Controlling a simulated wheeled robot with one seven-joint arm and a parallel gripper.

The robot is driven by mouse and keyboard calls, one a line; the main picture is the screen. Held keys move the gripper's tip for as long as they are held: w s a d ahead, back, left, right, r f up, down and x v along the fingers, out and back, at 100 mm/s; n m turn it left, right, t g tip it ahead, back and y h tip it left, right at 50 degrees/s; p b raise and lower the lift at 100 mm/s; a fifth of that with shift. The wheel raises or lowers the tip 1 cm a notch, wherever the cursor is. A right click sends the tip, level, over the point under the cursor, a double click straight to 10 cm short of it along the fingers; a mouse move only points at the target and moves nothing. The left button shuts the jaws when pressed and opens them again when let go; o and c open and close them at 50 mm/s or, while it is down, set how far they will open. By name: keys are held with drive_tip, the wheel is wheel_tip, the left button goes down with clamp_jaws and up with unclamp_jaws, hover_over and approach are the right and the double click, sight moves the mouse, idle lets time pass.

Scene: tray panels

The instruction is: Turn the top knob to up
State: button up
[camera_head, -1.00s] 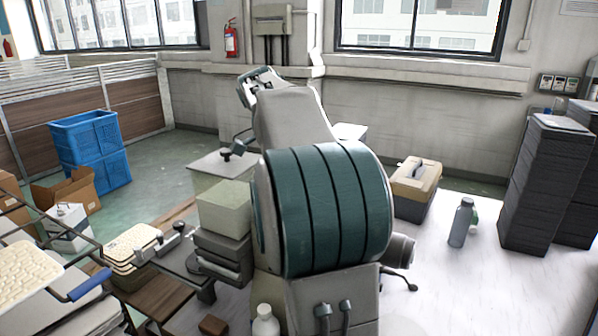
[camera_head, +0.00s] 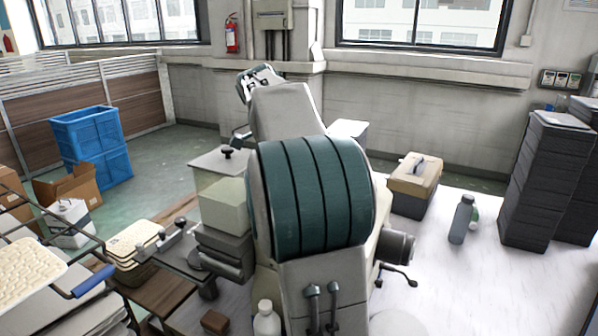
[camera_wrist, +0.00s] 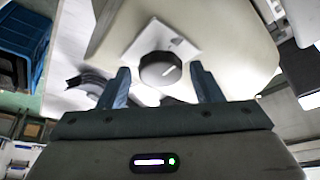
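No other knob on this panel shows. In the head view my own arm fills the middle, and I cannot make out the fingers or this knob there.
Blue crates (camera_head: 92,148) stand at the left by the partition. A beige-topped toolbox (camera_head: 416,175), a grey bottle (camera_head: 461,219) and dark stacked trays (camera_head: 548,185) stand on the right. A box with a black-handled lid (camera_head: 222,165) is left of my arm.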

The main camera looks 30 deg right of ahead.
drive_tip(key=shift+r, duration=0.1)
drive_tip(key=p+v, duration=0.1)
drive_tip(key=v, duration=1.2)
drive_tip(key=shift+a+r, duration=0.2)
drive_tip(key=shift+r, duration=0.05)
drive_tip(key=s+a+f+n+t+y, duration=0.2)
drive_tip(key=s+a+f+n, duration=0.6)
drive_tip(key=f, duration=0.5)
drive_tip(key=s+a+f+n+t+y, duration=0.2)
drive_tip(key=s+a+f+n+t, duration=0.1)
drive_tip(key=s+a+f+n, duration=0.6)
drive_tip(key=s+f+n, duration=0.3)
drive_tip(key=n, duration=0.1)
drive_tip(key=shift+s+f, duration=0.3)
drive_tip(key=shift+f, duration=0.1)
